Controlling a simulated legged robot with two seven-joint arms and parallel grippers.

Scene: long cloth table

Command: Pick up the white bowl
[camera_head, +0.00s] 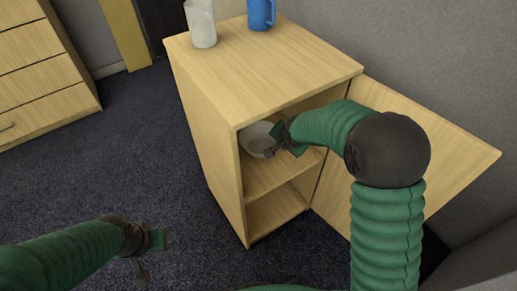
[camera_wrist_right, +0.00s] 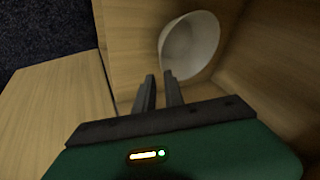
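The white bowl (camera_head: 258,139) sits on the upper shelf inside the open wooden cabinet, partly hidden by my right gripper (camera_head: 284,143). It also shows in the right wrist view (camera_wrist_right: 192,45), just beyond the fingertips. The fingers of my right gripper (camera_wrist_right: 160,75) stand a little apart, on either side of the bowl's near rim. I cannot tell whether they touch the rim. My left gripper (camera_head: 150,257) is low over the floor at the left, away from the cabinet, with its fingers apart and empty.
The cabinet (camera_head: 250,65) has its door (camera_head: 455,140) swung open to the right, beside my right arm. A white pitcher (camera_head: 201,24) and a blue pitcher (camera_head: 261,14) stand on its top. The lower compartment looks empty. A drawer unit (camera_head: 40,85) stands at the far left.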

